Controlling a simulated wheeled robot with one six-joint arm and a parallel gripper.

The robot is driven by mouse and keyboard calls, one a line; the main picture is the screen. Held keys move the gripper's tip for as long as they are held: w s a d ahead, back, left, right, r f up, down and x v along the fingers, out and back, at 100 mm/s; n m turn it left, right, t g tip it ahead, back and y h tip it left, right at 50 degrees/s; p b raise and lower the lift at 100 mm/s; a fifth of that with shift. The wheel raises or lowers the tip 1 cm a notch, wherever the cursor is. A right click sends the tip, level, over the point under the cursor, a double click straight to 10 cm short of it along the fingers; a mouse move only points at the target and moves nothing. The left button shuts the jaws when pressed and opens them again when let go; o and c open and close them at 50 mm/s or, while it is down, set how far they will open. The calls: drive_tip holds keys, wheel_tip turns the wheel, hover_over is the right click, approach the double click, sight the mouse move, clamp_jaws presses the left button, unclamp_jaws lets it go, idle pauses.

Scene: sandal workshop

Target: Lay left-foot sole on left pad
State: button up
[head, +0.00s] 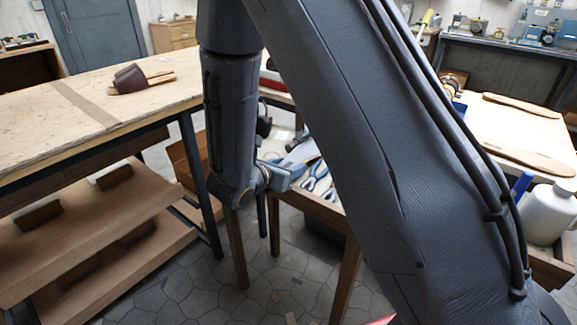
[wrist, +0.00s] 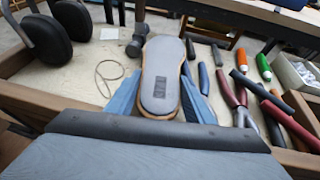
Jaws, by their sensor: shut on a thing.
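In the wrist view, a grey-topped sole (wrist: 160,62) with a tan edge and a small dark patch lies lengthwise between the blue fingers of my gripper (wrist: 160,105). The fingers are shut on its sides at the near end. I cannot tell for sure which foot it is for. In the head view my gripper (head: 284,175) is low over a wooden tool tray (head: 333,213), and the sole is mostly hidden there. Two brown sole-shaped pieces, one farther (head: 515,102) and one nearer (head: 532,157), lie on the right-hand table; I cannot tell whether they are pads.
A brown sandal (head: 140,79) sits on the left workbench (head: 60,117). Several pliers (head: 318,181) lie in the tray. The wrist view shows dark earmuffs (wrist: 45,38), a wire loop (wrist: 108,72) and a hammer (wrist: 137,42). A white bottle (head: 550,212) stands at the right.

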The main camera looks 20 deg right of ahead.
drive_tip(key=o, duration=1.2)
